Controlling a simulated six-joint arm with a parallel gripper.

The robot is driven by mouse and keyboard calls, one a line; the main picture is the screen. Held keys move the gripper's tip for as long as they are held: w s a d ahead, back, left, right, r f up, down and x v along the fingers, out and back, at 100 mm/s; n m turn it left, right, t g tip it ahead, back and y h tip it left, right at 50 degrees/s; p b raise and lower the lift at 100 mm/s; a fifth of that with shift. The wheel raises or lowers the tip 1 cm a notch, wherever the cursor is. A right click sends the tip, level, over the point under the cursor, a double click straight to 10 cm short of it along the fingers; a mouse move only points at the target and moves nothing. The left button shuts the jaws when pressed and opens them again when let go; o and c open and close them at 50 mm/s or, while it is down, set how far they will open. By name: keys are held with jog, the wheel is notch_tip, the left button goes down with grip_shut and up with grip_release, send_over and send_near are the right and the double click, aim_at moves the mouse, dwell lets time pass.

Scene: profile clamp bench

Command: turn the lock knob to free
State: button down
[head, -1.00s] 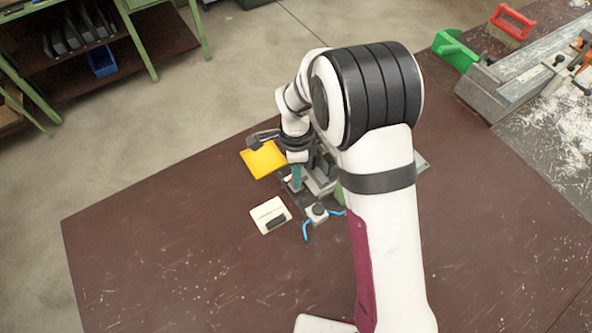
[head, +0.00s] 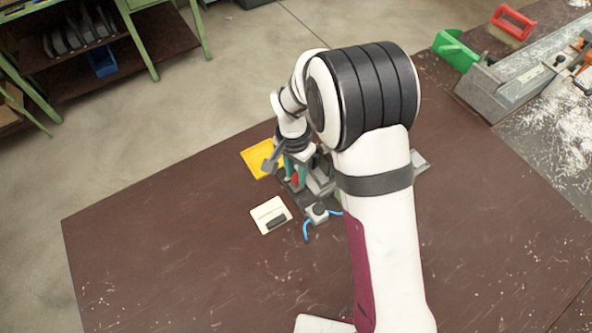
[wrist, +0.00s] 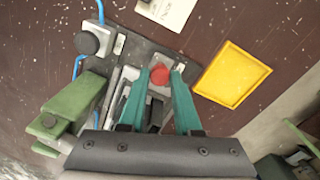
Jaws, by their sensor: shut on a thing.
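The red lock knob (wrist: 160,78) shows in the wrist view between the two teal fingers of my gripper (wrist: 161,71). The fingers are shut on it, and its lower side is partly hidden. The knob belongs to the grey clamp fixture (wrist: 128,88) on the bench. In the head view my gripper (head: 296,170) is over the fixture, and only a small bit of red shows between the fingers. I cannot read the knob's angle or any lock mark.
A yellow tray (wrist: 232,74) lies beside the fixture. A grey box with a black button (wrist: 88,43) and blue cable stands close by. A green block (wrist: 75,107) is at the fixture's other side. A cream plate (head: 270,215) lies in front. The brown bench front is clear.

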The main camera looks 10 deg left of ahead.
aim_at(293, 177)
jog(key=n, duration=0.4)
jog(key=shift+n, duration=2.1)
jog(key=c, duration=0.6)
grip_release()
jog(key=shift+r, duration=0.1)
notch_tip(293, 177, up, 16)
jog(key=shift+s+a+f, duration=0.15)
jog(key=shift+a+f, duration=0.05)
jog(key=shift+a, duration=0.1)
